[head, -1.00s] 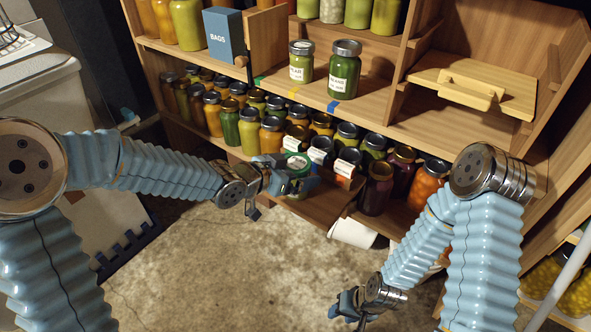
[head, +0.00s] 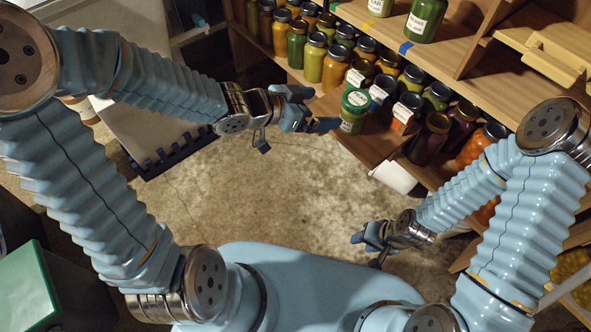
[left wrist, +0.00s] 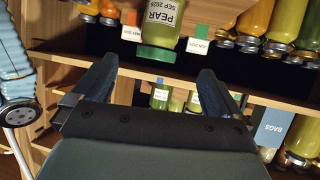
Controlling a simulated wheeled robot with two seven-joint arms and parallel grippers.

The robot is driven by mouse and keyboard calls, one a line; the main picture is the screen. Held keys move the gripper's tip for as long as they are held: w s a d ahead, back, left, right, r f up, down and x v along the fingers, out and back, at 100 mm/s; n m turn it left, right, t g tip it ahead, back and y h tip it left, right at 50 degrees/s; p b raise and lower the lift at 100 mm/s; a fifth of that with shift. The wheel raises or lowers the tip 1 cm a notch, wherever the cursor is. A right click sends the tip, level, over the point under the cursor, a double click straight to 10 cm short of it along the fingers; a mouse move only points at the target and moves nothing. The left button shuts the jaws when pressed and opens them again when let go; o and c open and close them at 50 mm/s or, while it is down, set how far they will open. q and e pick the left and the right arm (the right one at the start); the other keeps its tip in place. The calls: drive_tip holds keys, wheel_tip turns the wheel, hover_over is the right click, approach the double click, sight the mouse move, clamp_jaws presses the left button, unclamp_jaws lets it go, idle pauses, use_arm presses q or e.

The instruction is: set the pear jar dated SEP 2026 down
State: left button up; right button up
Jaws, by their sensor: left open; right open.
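The pear jar (head: 351,122), with a green lid and a white label, stands upright at the front of the lower shelf in the head view. It also shows in the left wrist view (left wrist: 160,32), upside down in the picture, its label reading PEAR SEP 2026. My left gripper (head: 325,110) is open and empty, just left of the jar in the head view. In the left wrist view the jar is beyond the two spread fingertips (left wrist: 158,72), apart from them. My right gripper (head: 362,243) is open and empty, low over the floor.
Rows of filled jars (head: 314,58) stand behind and beside the pear jar. Dated shelf tags, one orange (left wrist: 132,33) and one green (left wrist: 198,44), flank it. The floor (head: 260,190) in front is clear.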

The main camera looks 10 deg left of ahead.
use_arm(q)
drive_tip(key=s+a+f+n+g+y, duration=0.15)
drive_tip(key=s+f+n, duration=0.25)
drive_tip(key=f, duration=0.8)
drive_tip(key=s+f+n+g+y, duration=0.2)
drive_tip(key=s+f+n+g, duration=0.15)
drive_tip(key=f, duration=0.85)
drive_tip(key=s+a+f+n+g+y, duration=0.1)
drive_tip(key=s+f+n+g, duration=0.2)
drive_tip(key=s+f, duration=0.5)
drive_tip(key=shift+a+y, duration=0.35)
